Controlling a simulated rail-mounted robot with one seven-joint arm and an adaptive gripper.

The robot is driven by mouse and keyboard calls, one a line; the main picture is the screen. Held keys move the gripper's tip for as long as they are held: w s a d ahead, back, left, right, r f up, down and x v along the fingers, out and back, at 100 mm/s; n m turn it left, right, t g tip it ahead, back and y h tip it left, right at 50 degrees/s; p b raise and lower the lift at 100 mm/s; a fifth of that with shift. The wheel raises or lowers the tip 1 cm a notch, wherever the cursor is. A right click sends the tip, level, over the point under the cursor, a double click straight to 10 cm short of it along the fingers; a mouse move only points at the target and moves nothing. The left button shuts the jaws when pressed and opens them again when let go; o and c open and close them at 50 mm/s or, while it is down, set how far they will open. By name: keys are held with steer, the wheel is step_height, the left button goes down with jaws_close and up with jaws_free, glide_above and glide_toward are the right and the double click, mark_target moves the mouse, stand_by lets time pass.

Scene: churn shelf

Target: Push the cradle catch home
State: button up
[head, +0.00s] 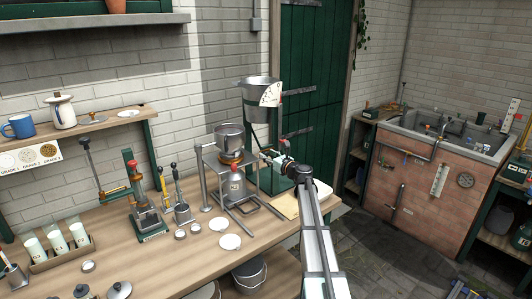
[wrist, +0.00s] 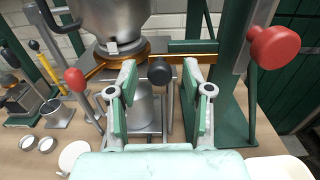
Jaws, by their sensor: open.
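The cradle is a brass-coloured ring and bar (wrist: 190,58) around the base of a steel vessel (wrist: 112,22) in the wrist view. In the head view the steel vessel (head: 229,138) sits in a metal stand on the bench. A black round knob (wrist: 160,71) shows at the cradle's front, between my finger lines; I cannot tell for sure that it is the catch. My gripper (wrist: 160,88) is open and empty, its green-padded fingers on either side of the knob in the picture. Contact cannot be told. In the head view my gripper (head: 266,157) is beside the stand's right side.
A red knob (wrist: 75,79) stands left of my fingers, and a larger red knob (wrist: 283,48) on a green post is at right. A grey can (wrist: 145,108) stands below the cradle. White discs (head: 230,242) and small tins lie on the bench (head: 150,270).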

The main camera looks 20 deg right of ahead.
mark_target(269, 149)
steer(key=shift+x, duration=0.9)
jaws_close()
steer(key=shift+w+d, duration=0.25)
steer(key=shift+d, duration=0.7)
steer(key=shift+w+d, duration=0.25)
steer(key=shift+d, duration=0.7)
